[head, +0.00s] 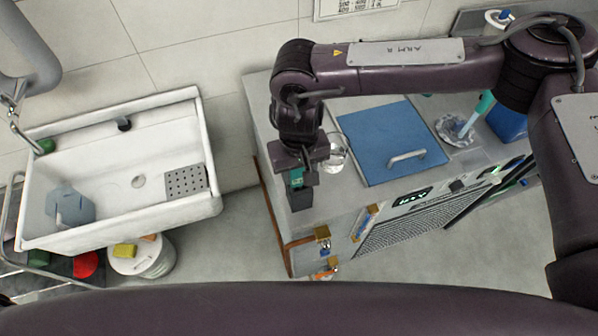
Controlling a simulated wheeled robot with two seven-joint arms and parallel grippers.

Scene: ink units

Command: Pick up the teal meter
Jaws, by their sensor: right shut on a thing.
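My right gripper (300,172) points down at the left end of the grey counter. It is shut on the teal meter (296,179), a small teal piece between the fingers. The gripper hides much of the meter. A dark grey block (300,198) shows directly below it; I cannot tell whether this is part of the meter or a separate holder. My left gripper is not in view.
A clear glass beaker (335,152) stands close right of the right gripper. A blue lid with a handle (392,143) lies farther right on the counter (262,120). A white sink (112,165) stands left, across a floor gap.

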